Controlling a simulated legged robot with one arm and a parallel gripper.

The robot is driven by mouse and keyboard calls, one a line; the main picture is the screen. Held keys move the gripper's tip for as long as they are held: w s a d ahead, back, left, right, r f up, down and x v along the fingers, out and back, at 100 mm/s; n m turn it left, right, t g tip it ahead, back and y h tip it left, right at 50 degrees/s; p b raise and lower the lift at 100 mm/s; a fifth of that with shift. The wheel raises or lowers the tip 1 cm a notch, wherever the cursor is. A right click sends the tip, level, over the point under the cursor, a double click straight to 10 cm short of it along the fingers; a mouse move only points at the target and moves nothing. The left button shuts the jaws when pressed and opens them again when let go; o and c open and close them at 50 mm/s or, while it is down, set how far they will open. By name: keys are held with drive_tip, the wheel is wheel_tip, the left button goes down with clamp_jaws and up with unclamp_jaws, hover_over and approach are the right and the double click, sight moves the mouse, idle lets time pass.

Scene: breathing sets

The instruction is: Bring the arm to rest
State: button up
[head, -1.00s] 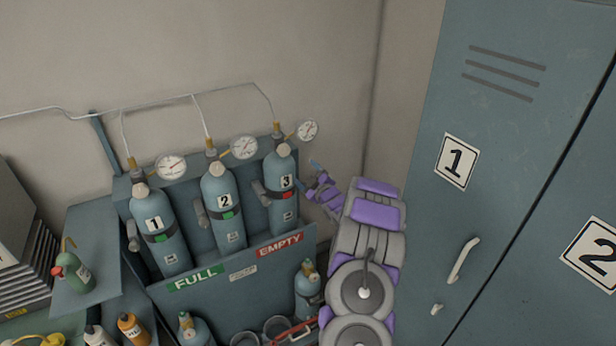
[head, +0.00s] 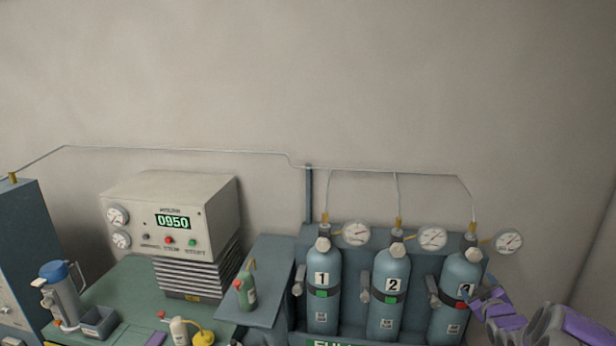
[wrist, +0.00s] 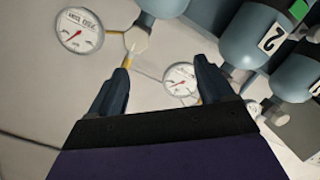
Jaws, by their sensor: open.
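My arm, purple and grey, shows at the lower right in the head view, with my gripper (head: 478,300) by the cylinder marked 3 (head: 455,285). In the wrist view my gripper (wrist: 165,85) has its two dark fingers spread apart with nothing between them. Beyond the fingertips are a round gauge (wrist: 182,80) and a brass fitting.
Cylinders 1 (head: 322,290) and 2 (head: 388,292) stand left of cylinder 3 in the rack, with gauges (head: 432,238) above. A compressor unit reading 0950 (head: 172,222) stands on the green bench (head: 135,285). A small green bottle (head: 246,290) stands on a shelf.

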drive_tip(key=s+a+m+g+y+b, duration=0.1)
drive_tip(key=s+a+g+b, duration=0.4)
drive_tip(key=a, duration=0.6)
drive_tip(key=s+a+m+g+y, duration=0.1)
drive_tip(key=s+a+m+g, duration=0.15)
drive_tip(key=s+a, duration=0.65)
drive_tip(key=s+a+f+g+b, duration=0.1)
drive_tip(key=s+a+g+b, duration=0.1)
drive_tip(key=s+a, duration=0.5)
drive_tip(key=s+a+f+m+g+y+b, duration=0.1)
drive_tip(key=s+a+g, duration=0.3)
drive_tip(key=s, duration=1.2)
drive_tip(key=s+a+f+g+y+b, duration=0.1)
drive_tip(key=s+a+g+b, duration=0.1)
drive_tip(key=s+a, duration=0.9)
drive_tip(key=shift+s+f+g+b, duration=0.2)
drive_tip(key=shift+s+g+b, duration=0.2)
drive_tip(key=shift+s+g, duration=0.4)
drive_tip(key=shift+a+m, duration=0.1)
drive_tip(key=shift+m, duration=0.15)
